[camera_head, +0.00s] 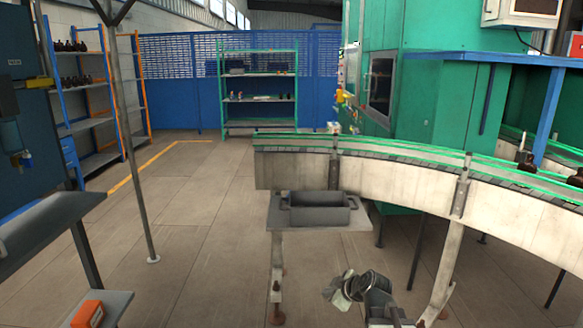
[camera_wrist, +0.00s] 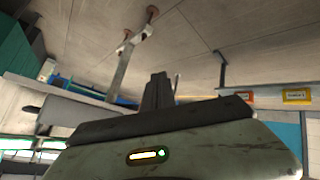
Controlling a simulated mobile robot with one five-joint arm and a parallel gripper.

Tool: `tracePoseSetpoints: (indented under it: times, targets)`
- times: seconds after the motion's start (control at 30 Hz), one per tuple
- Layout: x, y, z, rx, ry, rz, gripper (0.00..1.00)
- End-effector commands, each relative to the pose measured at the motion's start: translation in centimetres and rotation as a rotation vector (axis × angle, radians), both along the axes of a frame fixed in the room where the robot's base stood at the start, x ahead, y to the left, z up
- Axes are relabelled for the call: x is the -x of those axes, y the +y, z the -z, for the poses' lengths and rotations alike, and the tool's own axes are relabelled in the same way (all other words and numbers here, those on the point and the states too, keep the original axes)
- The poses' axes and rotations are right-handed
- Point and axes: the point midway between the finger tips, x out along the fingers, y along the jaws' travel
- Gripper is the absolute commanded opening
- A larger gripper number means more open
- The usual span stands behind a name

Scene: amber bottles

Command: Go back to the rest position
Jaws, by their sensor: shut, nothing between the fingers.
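My gripper (camera_head: 338,290) is low in the head view, in front of the small side table and to the right of its leg. In the wrist view my gripper (camera_wrist: 157,88) shows as dark fingers pressed together with nothing between them. Nothing hangs from it. Dark amber bottles (camera_head: 526,162) stand on the conveyor at the right, well away from my gripper. More dark bottles (camera_head: 70,46) stand on the blue shelf rack at the left.
A grey crate (camera_head: 320,217) stands on the small table (camera_head: 278,214) by the curved conveyor (camera_head: 400,183). A thin post (camera_head: 138,190) and a workbench (camera_head: 40,222) with an orange box (camera_head: 88,314) below are at the left. The floor between (camera_head: 205,240) is clear.

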Motion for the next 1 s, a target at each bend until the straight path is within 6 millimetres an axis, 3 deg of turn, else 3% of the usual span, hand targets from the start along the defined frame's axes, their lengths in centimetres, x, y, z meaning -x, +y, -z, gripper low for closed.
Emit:
tracePoseSetpoints:
  times: [0.03,0.1,0.2,0.33,0.5,0.6,1.0]
  targets:
    - [2.6,2.3,1.9,0.001,0.137,0.018,0.0]
    - [5.9,2.5,4.2,0.013,0.331,0.123,0.0]
    - [9.6,0.1,6.2,0.035,0.54,0.342,0.0]
    - [13.4,-3.0,7.3,0.057,0.72,0.641,0.0]
    - [16.5,-4.4,7.5,0.008,0.861,1.0,0.0]
    - [16.4,-4.4,3.3,-0.005,0.858,1.019,0.0]
    - [16.3,-4.4,-9.2,-0.007,0.856,1.015,0.0]
